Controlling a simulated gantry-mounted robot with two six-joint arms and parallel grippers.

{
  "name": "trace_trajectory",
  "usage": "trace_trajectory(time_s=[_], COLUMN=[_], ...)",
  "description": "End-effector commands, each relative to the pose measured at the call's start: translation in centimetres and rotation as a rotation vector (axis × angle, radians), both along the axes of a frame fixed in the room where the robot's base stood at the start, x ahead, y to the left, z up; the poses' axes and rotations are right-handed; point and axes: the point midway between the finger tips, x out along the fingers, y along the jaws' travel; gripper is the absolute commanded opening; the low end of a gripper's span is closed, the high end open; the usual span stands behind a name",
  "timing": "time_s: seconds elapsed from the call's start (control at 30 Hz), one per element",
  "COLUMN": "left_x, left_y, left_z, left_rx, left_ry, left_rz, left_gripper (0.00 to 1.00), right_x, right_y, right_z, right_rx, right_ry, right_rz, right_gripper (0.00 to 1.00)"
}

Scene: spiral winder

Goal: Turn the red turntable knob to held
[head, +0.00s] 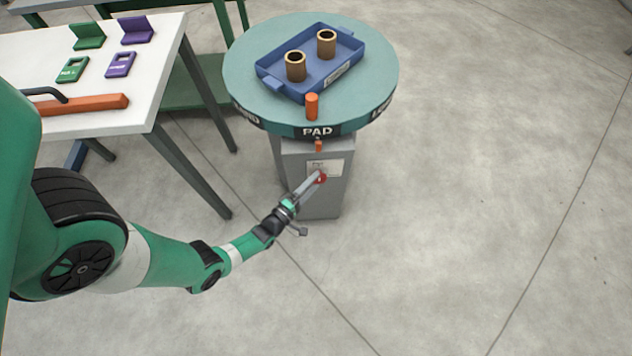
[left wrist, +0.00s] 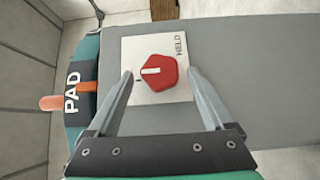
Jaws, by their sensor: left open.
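The red knob (left wrist: 159,75) sits on a pale label plate on the grey pedestal in the left wrist view. Its white pointer mark lies across its upper part, toward a small dark tick on the plate, not toward the word HELD. My left gripper (left wrist: 160,80) is open, its fingers apart on either side of the knob. In the head view the knob (head: 320,178) is partly hidden by my left gripper (head: 312,181). The teal turntable (head: 375,80) above has its PAD label facing front. My right gripper is out of view.
On the turntable stands a blue tray (head: 290,92) with two bronze cylinders and an orange peg (head: 312,106) at its front. A white table (head: 150,80) at left holds green and purple pieces and an orange-handled tool. The floor at right is clear.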

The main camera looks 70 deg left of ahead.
Motion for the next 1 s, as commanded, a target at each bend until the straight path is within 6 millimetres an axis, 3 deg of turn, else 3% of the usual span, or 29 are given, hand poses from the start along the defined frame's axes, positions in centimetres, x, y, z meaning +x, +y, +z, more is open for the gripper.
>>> trace_trajectory(time_s=[0.13, 0.4, 0.87, 1.0], left_x=[1.19, 1.36, 1.34, 1.34], left_y=[0.69, 0.8, 0.79, 0.79], left_z=[-0.08, 0.02, 0.04, 0.09], left_rx=[0.0, -0.001, 0.0, 0.0], left_ry=[0.0, 0.0, 0.0, 0.002], left_rz=[0.0, 0.0, 0.0, 0.001], left_gripper=[0.86, 0.86, 0.03, 0.0], right_x=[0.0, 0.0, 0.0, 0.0], right_y=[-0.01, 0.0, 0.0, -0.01], right_z=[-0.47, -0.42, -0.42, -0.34], right_rx=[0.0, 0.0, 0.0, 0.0], right_ry=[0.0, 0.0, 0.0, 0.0], right_rz=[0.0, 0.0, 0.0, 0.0], right_gripper=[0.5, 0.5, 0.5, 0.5])
